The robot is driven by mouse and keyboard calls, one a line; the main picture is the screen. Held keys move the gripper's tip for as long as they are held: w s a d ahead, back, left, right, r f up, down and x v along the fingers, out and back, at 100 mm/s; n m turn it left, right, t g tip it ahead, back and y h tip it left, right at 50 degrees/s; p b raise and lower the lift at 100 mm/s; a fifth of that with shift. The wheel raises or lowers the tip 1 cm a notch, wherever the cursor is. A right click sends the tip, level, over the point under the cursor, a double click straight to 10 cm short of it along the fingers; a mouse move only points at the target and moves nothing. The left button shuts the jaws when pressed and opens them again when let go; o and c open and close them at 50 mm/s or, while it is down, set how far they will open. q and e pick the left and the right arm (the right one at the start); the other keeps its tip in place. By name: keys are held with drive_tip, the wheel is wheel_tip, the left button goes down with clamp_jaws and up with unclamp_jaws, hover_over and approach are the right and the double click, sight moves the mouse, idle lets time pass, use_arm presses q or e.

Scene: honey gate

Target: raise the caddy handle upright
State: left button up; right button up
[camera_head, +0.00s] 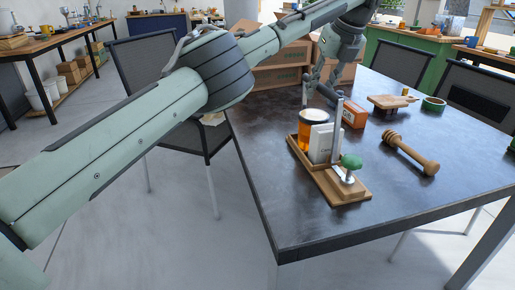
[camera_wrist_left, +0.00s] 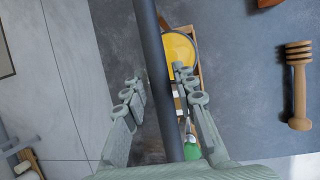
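The caddy (camera_head: 345,191) is a wooden tray near the table's left edge. It holds an amber jar (camera_head: 304,135) and a white box (camera_head: 322,143). A grey bar, apparently the caddy handle (camera_head: 338,128), stands nearly upright beside the box; whether it is fully upright I cannot tell. A green knob (camera_head: 351,161) on a metal part sits at the caddy's near end. My left gripper (camera_head: 320,92) is above the jar, near the bar's top. In the left wrist view its fingers (camera_wrist_left: 162,100) are apart, with a dark bar (camera_wrist_left: 160,75) running between them; contact is unclear. My right gripper is not in view.
An orange box (camera_head: 354,115) stands behind the caddy. A wooden honey dipper (camera_head: 410,152) lies to the right. A small wooden board (camera_head: 390,102) and a green ring (camera_head: 433,104) lie farther back. Cardboard boxes (camera_head: 277,78) are behind the table. The table's front right is clear.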

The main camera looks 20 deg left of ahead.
use_arm(q)
drive_tip(key=shift+p+v, duration=1.05)
drive_tip(key=shift+v, duration=2.4)
